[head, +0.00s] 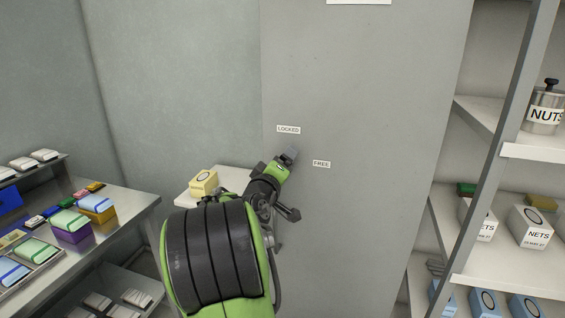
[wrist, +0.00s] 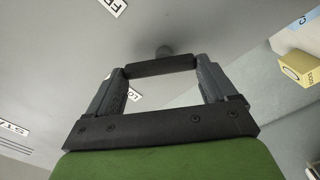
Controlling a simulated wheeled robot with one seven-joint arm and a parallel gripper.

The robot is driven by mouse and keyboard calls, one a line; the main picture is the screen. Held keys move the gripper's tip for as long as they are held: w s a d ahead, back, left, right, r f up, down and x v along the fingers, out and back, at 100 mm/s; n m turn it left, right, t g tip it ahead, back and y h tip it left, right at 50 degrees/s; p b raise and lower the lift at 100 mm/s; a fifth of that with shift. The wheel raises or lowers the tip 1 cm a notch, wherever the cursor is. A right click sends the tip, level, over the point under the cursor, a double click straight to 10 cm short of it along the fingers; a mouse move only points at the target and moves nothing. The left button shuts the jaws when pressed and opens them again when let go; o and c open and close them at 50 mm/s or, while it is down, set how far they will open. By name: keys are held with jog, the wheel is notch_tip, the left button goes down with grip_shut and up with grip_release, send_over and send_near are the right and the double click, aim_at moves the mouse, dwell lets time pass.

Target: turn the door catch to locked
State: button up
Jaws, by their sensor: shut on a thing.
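The grey door (head: 370,90) fills the middle of the head view. It bears a LOCKED label (head: 288,129) and, lower and to the right, a FREE label (head: 321,164). My gripper (head: 288,156) is at the door just below the LOCKED label and hides most of the catch there. My gripper is shut on this bar. The LOCKED label (wrist: 133,95) shows partly between the fingers. Which label the catch points to I cannot tell.
A metal table (head: 135,205) with several coloured packs stands at the left. A yellow box (head: 203,183) sits on a pale surface beside my arm.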

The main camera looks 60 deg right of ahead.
jog(key=shift+w+f+n+p, duration=0.1)
jog(key=shift+n+p, duration=0.7)
jog(key=shift+n, duration=0.7)
jog(key=shift+w+n+p, duration=0.1)
jog(key=shift+n+p, duration=0.7)
jog(key=shift+n, duration=1)
jog(key=o, duration=0.8)
jog(key=shift+o, duration=0.2)
jog(key=s+a+b, duration=0.1)
jog(key=s+a, duration=0.1)
jog(key=a, duration=1.3)
jog(key=shift+s+a+b, duration=0.25)
jog(key=shift+a+b, duration=0.1)
